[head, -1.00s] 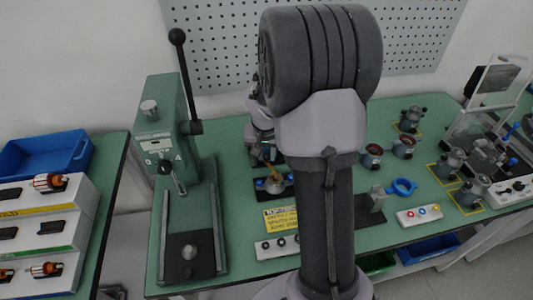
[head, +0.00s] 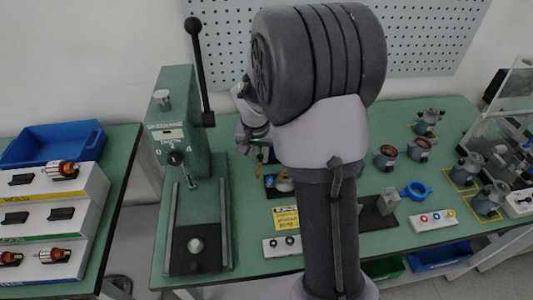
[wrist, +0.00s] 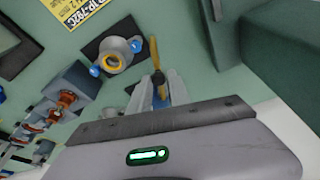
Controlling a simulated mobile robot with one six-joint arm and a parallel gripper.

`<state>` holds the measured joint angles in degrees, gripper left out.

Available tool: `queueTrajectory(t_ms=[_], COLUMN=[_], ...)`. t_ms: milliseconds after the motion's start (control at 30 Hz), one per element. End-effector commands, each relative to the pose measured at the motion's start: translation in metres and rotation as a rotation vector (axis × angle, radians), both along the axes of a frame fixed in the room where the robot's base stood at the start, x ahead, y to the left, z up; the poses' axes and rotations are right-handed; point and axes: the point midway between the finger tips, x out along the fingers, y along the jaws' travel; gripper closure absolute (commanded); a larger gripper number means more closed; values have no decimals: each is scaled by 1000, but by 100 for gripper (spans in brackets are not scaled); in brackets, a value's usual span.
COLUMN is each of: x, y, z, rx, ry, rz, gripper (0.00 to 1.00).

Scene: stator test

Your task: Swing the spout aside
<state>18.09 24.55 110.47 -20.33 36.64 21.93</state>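The yellow spout (wrist: 155,58) is a thin bar in the wrist view, its lower end between the fingers of my gripper (wrist: 160,80). The fingers stand apart on either side of it. Whether they touch it is unclear. A blue piece shows low between them. Left of the spout is a round grey unit with a yellow ring (wrist: 115,60) and blue knobs, on a dark plate. In the head view my gripper (head: 258,150) is small and partly hidden by my arm, up and left of the unit (head: 284,182).
A green press (head: 180,140) with a tall black lever stands just left. A yellow label (head: 286,217) and a white button box (head: 283,246) lie in front of the unit. Grey-blue motor housings (head: 385,157) and a blue ring holder (head: 414,191) stand to the right.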

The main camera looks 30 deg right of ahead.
Motion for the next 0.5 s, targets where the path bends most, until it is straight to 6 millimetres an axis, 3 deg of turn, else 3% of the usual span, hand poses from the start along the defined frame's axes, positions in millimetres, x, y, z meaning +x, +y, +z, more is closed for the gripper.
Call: queueTrajectory(t_ms=[500], x=[29], y=[17], z=[0], rx=[0], ry=[0], rz=[2], gripper=[77])
